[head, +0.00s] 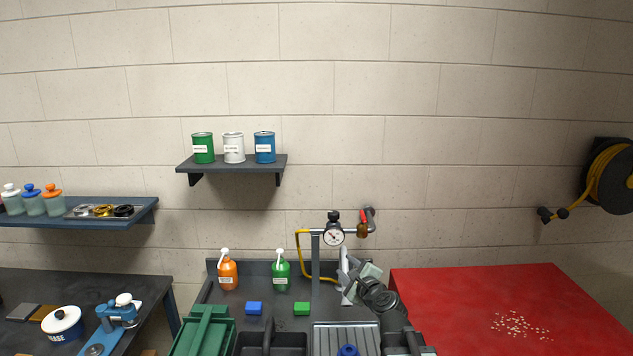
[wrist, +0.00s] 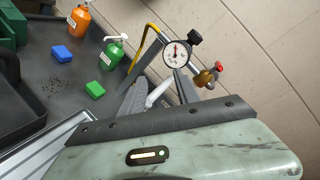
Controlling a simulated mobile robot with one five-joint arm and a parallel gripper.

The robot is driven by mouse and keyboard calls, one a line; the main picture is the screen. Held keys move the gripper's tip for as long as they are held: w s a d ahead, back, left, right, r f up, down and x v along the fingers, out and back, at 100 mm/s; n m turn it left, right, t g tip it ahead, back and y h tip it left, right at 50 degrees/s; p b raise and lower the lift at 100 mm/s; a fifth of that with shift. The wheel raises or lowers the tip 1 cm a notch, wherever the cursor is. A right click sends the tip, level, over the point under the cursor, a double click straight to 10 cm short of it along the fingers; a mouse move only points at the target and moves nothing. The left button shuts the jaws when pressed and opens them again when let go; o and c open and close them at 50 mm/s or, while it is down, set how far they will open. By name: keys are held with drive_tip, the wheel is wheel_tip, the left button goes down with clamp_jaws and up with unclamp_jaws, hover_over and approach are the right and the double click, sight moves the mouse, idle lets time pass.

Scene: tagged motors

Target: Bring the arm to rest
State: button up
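My gripper (head: 346,268) is raised over the right side of the sink unit, near the tap column, in the head view. My arm bends up from the lower right. In the wrist view, the two dark fingers of my gripper (wrist: 160,88) stand apart. A pale rod-like piece (wrist: 160,92) shows in the gap between them; I cannot tell whether it lies between the fingers or behind them. I see nothing clearly gripped.
A pressure gauge (head: 333,236) and a red-handled valve (head: 363,224) are close to my gripper. Orange (head: 228,274) and green (head: 281,275) pump bottles, a blue block (head: 254,308) and a green block (head: 301,308) stand left. A red bench (head: 450,310) is at right.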

drive_tip(key=s+a+f+n+g, duration=0.2)
drive_tip(key=s+f+n+g, duration=0.5)
drive_tip(key=s+f+n, duration=0.35)
drive_tip(key=s+d+f+n+g+h, duration=0.2)
drive_tip(key=s+d+f+n+g, duration=0.2)
drive_tip(key=s, duration=0.3)
drive_tip(key=s+d+f+n+g+h, duration=0.3)
drive_tip(key=s+d+f+n+g, duration=0.1)
drive_tip(key=s+d+f+n, duration=0.1)
drive_tip(key=shift+s+d+n, duration=0.35)
drive_tip(key=shift+s+n, duration=0.55)
drive_tip(key=shift+n, duration=0.15)
